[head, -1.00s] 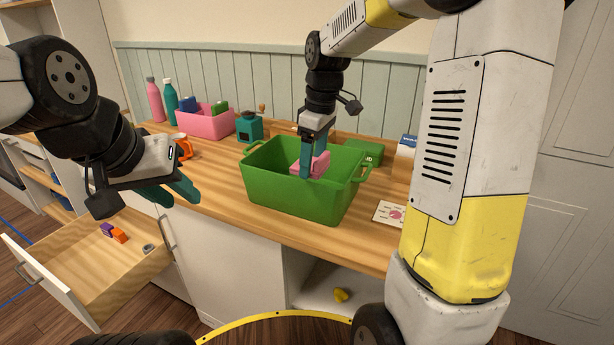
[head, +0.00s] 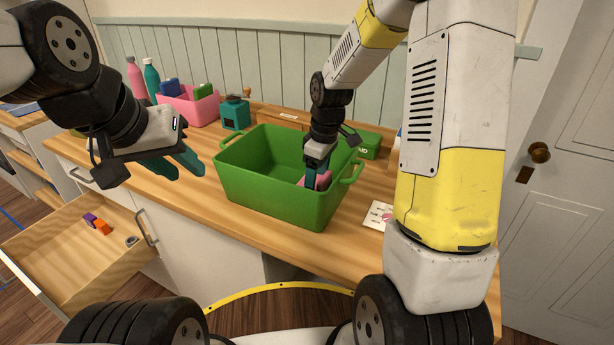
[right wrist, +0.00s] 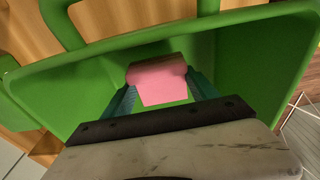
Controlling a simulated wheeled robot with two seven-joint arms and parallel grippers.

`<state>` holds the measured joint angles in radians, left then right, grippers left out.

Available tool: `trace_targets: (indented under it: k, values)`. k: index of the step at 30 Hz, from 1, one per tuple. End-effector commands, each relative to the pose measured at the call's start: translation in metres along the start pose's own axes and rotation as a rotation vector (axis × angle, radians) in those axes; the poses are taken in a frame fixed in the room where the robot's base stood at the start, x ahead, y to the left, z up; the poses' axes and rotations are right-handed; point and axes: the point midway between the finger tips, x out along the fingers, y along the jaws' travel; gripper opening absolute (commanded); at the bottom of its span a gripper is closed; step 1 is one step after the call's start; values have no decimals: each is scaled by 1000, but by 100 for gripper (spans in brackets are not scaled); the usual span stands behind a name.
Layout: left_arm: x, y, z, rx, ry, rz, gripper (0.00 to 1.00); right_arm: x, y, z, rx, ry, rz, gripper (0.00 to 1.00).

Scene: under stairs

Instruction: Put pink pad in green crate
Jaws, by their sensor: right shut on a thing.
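The green crate (head: 262,193) stands on the wooden counter, and its wall also fills much of the right wrist view (right wrist: 265,75). My right gripper (head: 314,184) reaches down inside the crate near its right end. It is shut on the pink pad (right wrist: 160,82), which shows between its teal fingers in the right wrist view. In the head view only a part of the pink pad (head: 324,180) shows beside the fingers. I cannot tell whether the pad touches the crate floor. My left gripper (head: 180,168) is open and empty, left of the crate above the counter.
A pink bin (head: 196,112) with blue and green things stands behind the crate, beside a teal grinder (head: 236,114) and two bottles (head: 143,77). A card (head: 379,215) lies right of the crate. An open drawer (head: 75,255) at lower left holds small blocks.

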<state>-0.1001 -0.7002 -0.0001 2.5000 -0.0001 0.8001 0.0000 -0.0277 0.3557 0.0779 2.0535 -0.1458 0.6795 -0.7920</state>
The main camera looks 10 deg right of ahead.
Motion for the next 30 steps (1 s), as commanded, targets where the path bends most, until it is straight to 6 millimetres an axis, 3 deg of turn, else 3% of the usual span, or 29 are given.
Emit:
trace_targets:
  k: [10,21,22,24,25,30]
  values:
    - [0,0,0,0,0,0,33,38,-1,5,-1,-1,-1,24]
    - [0,0,0,0,0,0,33,43,0,5,-1,0,0,24]
    - [0,0,0,0,0,0,33,42,0,5,-1,0,0,74]
    - [0,0,0,0,0,0,33,42,0,5,-1,0,0,87]
    - [0,0,0,0,0,0,33,42,0,5,-1,0,0,90]
    - [0,0,0,0,0,0,33,42,0,5,-1,0,0,90]
